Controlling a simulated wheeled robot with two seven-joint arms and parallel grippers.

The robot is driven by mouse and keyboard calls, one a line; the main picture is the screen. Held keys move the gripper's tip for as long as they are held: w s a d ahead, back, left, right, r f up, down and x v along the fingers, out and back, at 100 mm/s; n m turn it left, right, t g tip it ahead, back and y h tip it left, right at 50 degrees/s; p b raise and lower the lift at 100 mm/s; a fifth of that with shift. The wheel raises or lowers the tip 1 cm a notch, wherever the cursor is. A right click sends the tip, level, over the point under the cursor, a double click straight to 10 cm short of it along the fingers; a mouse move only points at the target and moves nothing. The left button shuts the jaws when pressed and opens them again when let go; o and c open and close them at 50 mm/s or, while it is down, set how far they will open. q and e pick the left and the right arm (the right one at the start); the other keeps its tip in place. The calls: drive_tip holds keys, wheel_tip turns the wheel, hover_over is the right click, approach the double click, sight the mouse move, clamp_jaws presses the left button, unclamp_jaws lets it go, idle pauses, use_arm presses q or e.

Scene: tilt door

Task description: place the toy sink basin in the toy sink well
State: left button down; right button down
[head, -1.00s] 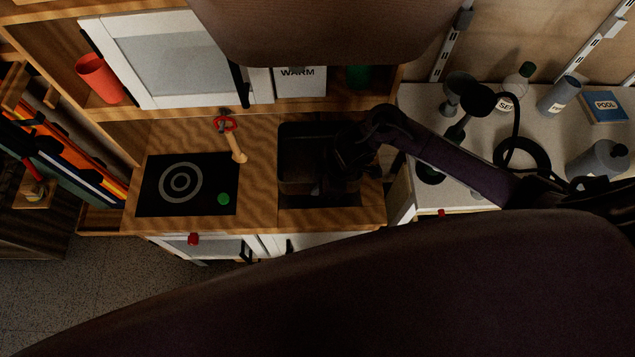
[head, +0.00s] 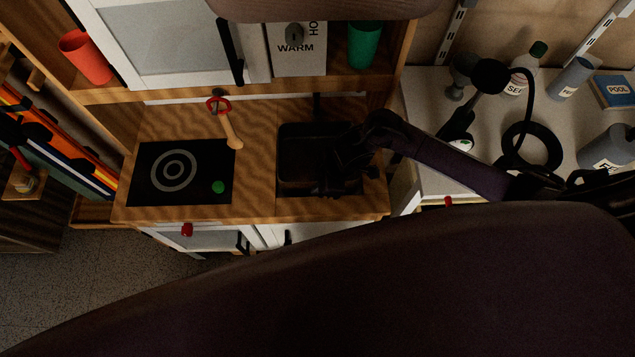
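The black toy sink basin (head: 301,160) sits at the sink well in the wooden counter of the toy kitchen. Its rim looks about level with the counter, and the dark well around it is largely covered. My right gripper (head: 338,180) is over the right part of the basin, dark against dark. I cannot tell whether its fingers are open or still touch the basin rim. My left gripper is not in view.
A black hob (head: 180,173) is left of the sink, with a wooden-handled toy (head: 229,130) behind it. A green cup (head: 364,45) stands on the shelf above. Bottles and a black ring (head: 533,147) occupy the right-hand table. Bare counter (head: 257,150) lies between hob and sink.

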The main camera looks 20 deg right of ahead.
drive_tip(key=shift+f, duration=0.2)
idle(0.4)
drive_tip(key=c, duration=1.6)
unclamp_jaws()
drive_tip(key=shift+f, duration=0.1)
drive_tip(key=shift+o, duration=0.2)
drive_tip(key=shift+s, duration=0.15)
drive_tip(key=p+v, duration=0.1)
drive_tip(key=v, duration=0.7)
drive_tip(key=shift+f, duration=0.1)
